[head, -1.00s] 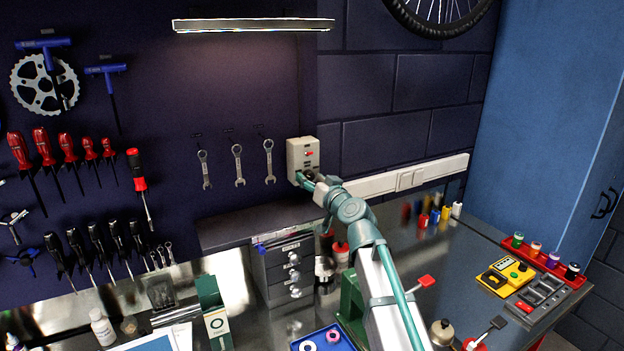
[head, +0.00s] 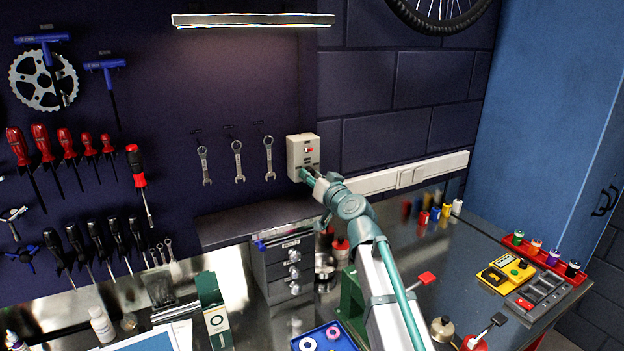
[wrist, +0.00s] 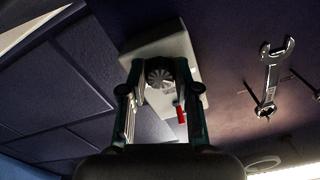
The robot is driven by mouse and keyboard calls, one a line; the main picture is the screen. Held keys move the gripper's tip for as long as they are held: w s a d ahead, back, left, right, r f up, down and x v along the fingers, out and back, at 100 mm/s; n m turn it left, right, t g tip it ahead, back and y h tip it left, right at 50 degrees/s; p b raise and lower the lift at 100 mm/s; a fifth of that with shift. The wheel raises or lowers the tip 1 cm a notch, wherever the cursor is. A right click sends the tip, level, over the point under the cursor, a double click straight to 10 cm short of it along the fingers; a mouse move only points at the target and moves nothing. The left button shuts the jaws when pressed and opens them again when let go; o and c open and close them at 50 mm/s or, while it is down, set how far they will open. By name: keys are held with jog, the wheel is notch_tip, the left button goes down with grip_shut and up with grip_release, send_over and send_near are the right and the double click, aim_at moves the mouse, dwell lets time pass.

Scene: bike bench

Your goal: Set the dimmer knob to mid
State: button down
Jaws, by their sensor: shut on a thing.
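The dimmer knob (wrist: 159,76) is a dark, ribbed round knob on the face of a pale control box (head: 302,148) on the wall. The box also shows in the wrist view (wrist: 188,62), with a red lever (wrist: 181,115) beside the knob. My gripper (wrist: 158,68) has one finger on each side of the knob and is shut on it. In the head view my gripper (head: 308,174) is at the lower part of the box and hides the knob. I cannot make out the knob's setting mark.
A lit strip lamp (head: 253,22) is above on the wall. Several wrenches (head: 238,160) hang just left of the box. A white trunking rail (head: 410,177) runs to the right. Small drawers (head: 284,262) and a blue tray (head: 322,338) stand below on the bench.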

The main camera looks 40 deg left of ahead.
jog(key=m+b, duration=0.1)
jog(key=m, duration=0.8)
jog(key=shift+s+r+m, duration=0.1)
jog(key=shift+r+m, duration=0.05)
jog(key=shift+m, duration=0.25)
dwell(0.4)
jog(key=c, duration=0.8)
grip_release()
jog(key=shift+c, duration=0.2)
jog(key=v, duration=1.2)
